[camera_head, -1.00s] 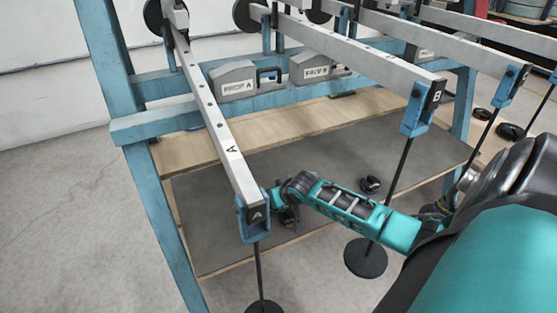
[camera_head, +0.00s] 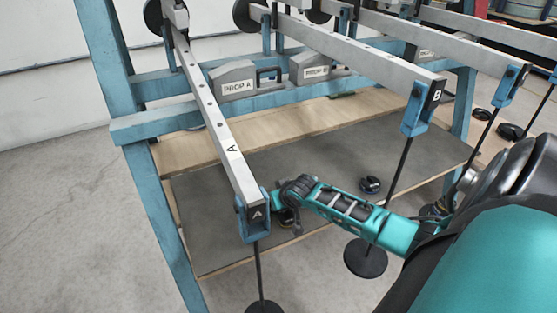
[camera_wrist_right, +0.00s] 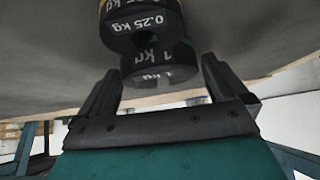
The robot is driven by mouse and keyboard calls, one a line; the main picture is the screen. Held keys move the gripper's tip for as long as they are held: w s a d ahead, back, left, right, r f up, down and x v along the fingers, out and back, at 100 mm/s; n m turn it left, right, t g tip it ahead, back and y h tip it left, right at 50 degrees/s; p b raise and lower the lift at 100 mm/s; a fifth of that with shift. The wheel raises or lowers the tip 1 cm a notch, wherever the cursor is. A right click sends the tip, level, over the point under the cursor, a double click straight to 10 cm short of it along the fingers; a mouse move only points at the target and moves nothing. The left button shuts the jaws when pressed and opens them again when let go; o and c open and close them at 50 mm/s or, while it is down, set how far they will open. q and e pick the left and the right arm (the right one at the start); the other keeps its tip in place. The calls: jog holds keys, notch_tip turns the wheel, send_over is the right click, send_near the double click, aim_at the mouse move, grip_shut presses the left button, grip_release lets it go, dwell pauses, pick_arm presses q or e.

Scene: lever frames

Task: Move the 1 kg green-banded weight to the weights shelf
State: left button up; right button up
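In the right wrist view a dark round weight with a green band marked 1 kg (camera_wrist_right: 158,66) is partly covered by a yellow-banded 0.25 kg weight (camera_wrist_right: 142,22) that overlaps it. My right gripper (camera_wrist_right: 158,88) is open, its two fingers on either side of the lower part of the 1 kg weight; I cannot tell whether they touch it. In the head view my right gripper (camera_head: 286,216) is low over the grey mat, behind the end of beam A (camera_head: 232,160), partly hidden. My left gripper is not in view. I cannot make out the weights shelf.
The grey mat (camera_head: 215,195) covers the wooden lower board. A small dark weight (camera_head: 370,185) lies on it. Hangers drop from beams A and B (camera_head: 425,95), with a large dark disc (camera_head: 366,258) under B. Blue frame posts (camera_head: 170,220) stand left.

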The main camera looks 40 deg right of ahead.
jog(key=shift+r, duration=0.35)
pick_arm(q)
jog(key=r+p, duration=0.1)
jog(key=p, duration=0.1)
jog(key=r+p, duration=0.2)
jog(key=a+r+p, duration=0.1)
jog(key=p, duration=0.1)
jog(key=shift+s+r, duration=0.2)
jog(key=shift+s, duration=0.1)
pick_arm(e)
jog(key=v, duration=1.2)
jog(key=shift+r, duration=0.2)
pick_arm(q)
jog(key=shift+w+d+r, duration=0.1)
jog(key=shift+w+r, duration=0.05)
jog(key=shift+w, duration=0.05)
pick_arm(e)
jog(key=shift+s, duration=0.15)
